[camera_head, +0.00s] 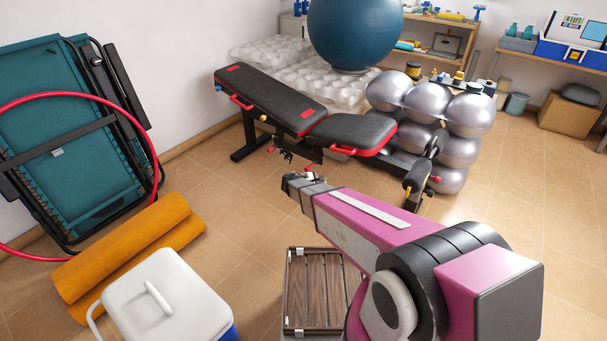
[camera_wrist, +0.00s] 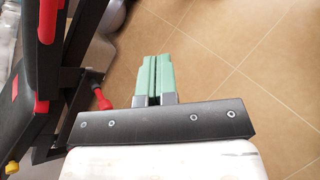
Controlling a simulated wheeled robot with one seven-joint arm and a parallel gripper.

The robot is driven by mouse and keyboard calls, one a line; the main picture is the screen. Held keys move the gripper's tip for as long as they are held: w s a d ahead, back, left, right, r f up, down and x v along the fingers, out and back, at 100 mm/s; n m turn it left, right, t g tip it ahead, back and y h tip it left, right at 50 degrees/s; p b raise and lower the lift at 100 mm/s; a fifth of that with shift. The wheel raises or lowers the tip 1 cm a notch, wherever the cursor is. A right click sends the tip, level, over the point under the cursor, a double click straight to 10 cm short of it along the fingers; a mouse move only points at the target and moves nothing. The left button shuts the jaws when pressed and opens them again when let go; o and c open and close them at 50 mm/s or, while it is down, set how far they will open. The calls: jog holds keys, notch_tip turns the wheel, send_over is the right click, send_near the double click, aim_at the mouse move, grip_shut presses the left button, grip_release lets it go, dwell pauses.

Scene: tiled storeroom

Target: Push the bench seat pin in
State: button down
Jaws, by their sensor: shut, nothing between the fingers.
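The bench (camera_head: 270,95) has black pads with red trim and a black frame, and its seat pad (camera_head: 355,131) is on the right. In the wrist view a red knob (camera_wrist: 102,99) on a short dark shaft sticks out from the bench frame (camera_wrist: 72,90); I take it for the seat pin. How deep it sits I cannot tell. My gripper (camera_wrist: 153,78) has green fingers, shut together and empty. It appears just right of the red knob in the wrist view, with a visible gap. In the head view my arm reaches below the seat, and the fingertips are hard to make out.
Silver balls (camera_head: 460,150) stand behind the bench. A blue ball (camera_head: 355,30) is at the back. A wooden crate (camera_head: 289,290), white-lidded cooler (camera_head: 165,300) and orange mat (camera_head: 130,245) lie nearer. A folded teal lounger (camera_head: 60,130) leans left. Open tiled floor is right.

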jog(key=w+a+f+n+t, duration=0.4)
jog(key=w+a+f+n, duration=0.15)
jog(key=a, duration=0.35)
jog(key=n+t, duration=0.4)
jog(key=n, duration=0.2)
send_near(306, 170)
jog(key=shift+m+y, duration=0.25)
jog(key=shift+y, duration=0.15)
jog(key=x, duration=0.7)
jog(key=shift+w+d+r, duration=0.1)
jog(key=shift+d+r, duration=0.05)
jog(key=shift+d, duration=0.25)
jog(key=shift+w+d, duration=0.45)
jog(key=shift+w, duration=0.15)
jog(key=shift+s+a, duration=0.1)
